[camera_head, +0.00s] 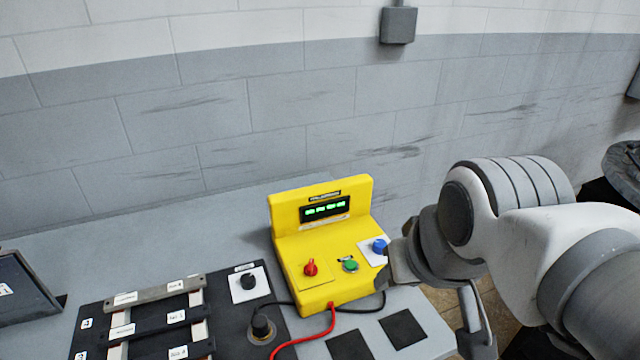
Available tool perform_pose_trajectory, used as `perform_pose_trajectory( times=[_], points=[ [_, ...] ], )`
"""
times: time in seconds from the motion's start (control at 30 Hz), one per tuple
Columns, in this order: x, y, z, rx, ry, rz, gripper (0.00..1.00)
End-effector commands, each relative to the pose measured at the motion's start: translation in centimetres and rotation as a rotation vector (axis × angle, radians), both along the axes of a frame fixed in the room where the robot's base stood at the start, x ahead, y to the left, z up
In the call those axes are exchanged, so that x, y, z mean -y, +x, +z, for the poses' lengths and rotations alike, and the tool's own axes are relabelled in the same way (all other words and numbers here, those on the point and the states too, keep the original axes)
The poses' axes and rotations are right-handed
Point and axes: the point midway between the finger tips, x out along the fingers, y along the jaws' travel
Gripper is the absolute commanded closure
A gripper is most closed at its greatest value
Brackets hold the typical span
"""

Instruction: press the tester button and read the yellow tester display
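The yellow tester (290,237) stands on the grey bench. Its upright back part carries a dark display (325,210) with lit green characters, too small to read surely. On its lower front are a red knob (310,268), a green button (350,265) and a blue knob (380,246) on a white plate. My arm reaches in from the right. My gripper (394,264) is only partly visible as a dark end beside the tester's right side, near the blue knob. Its fingers are not clear, and I cannot tell whether it touches the tester.
A red cable (305,339) and a black cable (362,310) run from the tester's front. A dark panel (95,318) with labelled bars lies left, with a black knob (248,281) on a white plate. Dark square pads (402,329) lie in front. A block wall (310,110) stands behind.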

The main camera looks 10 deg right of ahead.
Motion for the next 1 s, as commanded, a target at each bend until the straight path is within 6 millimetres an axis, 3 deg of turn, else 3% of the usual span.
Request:
perform_pose_trajectory(
  times=[0.03, 0.2, 0.3, 1.0],
  points=[
    [0.00, 0.00, 0.00, 0.000, 0.000, 0.000, 0.56],
    [0.00, 0.00, 0.00, 0.000, 0.000, 0.000, 0.87],
    [0.00, 0.00, 0.00, 0.000, 0.000, 0.000, 1.00],
    [0.00, 0.00, 0.00, 0.000, 0.000, 0.000, 1.00]
  ],
)
